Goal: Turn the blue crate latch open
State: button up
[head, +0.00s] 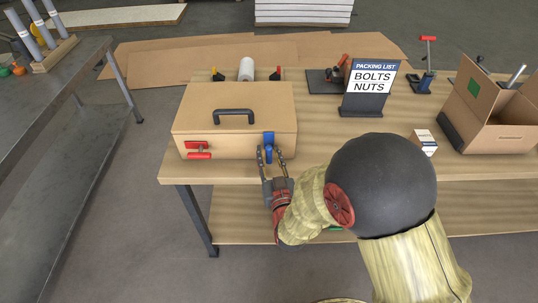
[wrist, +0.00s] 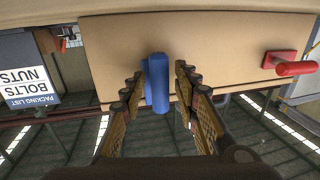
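The tan crate (head: 235,112) stands on the wooden table with its lid closed. The blue latch (head: 268,143) is on the right of its front face, its lever pointing down. In the wrist view the blue latch (wrist: 158,82) stands upright between my fingers. My gripper (head: 270,155) is open in front of the crate, with one finger on each side of the blue lever. In the wrist view my gripper (wrist: 160,82) has its left finger very close to the lever; a gap shows on the right. Whether the left finger touches cannot be told.
A red latch (head: 199,150) with a sideways handle is on the left of the same face; it also shows in the wrist view (wrist: 293,67). A black handle (head: 234,115) tops the lid. A packing list sign (head: 369,88), small box (head: 424,142) and open carton (head: 495,112) stand right.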

jog(key=c, duration=0.6)
grip_shut()
jog(key=shift+n, duration=0.4)
jog(key=n+p, duration=0.1)
jog(key=n, duration=0.2)
jog(key=shift+a+g, duration=0.1)
jog(key=shift+g, duration=0.3)
jog(key=n+p, duration=0.2)
jog(key=n, duration=0.1)
jog(key=shift+r+n+g+h, duration=0.1)
jog(key=shift+n+g+h, duration=0.2)
jog(key=shift+n+h, duration=0.1)
jog(key=n+h+p, duration=0.1)
jog(key=n+p, duration=0.3)
jog(key=n, duration=0.1)
jog(key=shift+g, duration=0.3)
jog(key=shift+f+n+h+p, duration=0.25)
jog(key=shift+n+h+p, duration=0.55)
jog(key=shift+n+p, duration=0.65)
jog(key=shift+s+f+n, duration=0.1)
jog(key=shift+n, duration=0.15)
